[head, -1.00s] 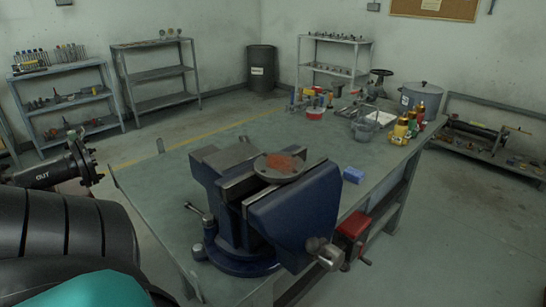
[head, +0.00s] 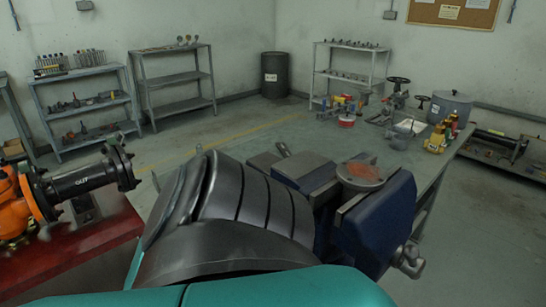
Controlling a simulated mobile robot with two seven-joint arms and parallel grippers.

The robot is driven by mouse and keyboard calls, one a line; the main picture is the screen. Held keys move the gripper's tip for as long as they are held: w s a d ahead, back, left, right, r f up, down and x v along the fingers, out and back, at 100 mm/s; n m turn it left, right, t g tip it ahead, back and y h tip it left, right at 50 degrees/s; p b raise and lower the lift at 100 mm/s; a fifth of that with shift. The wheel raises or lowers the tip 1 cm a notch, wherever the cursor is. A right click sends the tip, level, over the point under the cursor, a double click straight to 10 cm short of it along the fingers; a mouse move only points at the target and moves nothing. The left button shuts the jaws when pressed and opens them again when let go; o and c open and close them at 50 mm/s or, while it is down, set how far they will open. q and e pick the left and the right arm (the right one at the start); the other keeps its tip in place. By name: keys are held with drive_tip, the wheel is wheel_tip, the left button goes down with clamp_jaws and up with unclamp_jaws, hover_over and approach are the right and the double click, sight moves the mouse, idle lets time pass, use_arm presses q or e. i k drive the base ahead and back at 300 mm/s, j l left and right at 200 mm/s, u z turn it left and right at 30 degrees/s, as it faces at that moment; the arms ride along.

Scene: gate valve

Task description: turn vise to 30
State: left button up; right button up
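The blue vise (head: 373,223) stands on the workbench, right of centre in the head view. A round grey disc (head: 361,174) with a rusty orange patch is at its grey jaws; I cannot tell how firmly it is held. The metal screw end and handle (head: 408,260) show at the vise's lower right front. My own black ribbed and teal arm parts cover the vise's left side and its base. No angle scale or number is readable on the vise. Neither of my grippers shows.
The grey-green workbench (head: 430,163) carries yellow bottles (head: 436,141), a grey pot (head: 451,107) and small parts at its far end. At left, an orange valve with a black pipe marked OUT (head: 84,182) sits on a red table (head: 90,250). Shelves line the back wall.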

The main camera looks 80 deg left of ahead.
sight(309, 173)
drive_tip(key=k+j, duration=0.2)
drive_tip(key=k, duration=0.2)
drive_tip(key=k+j, duration=0.2)
drive_tip(key=k, duration=0.2)
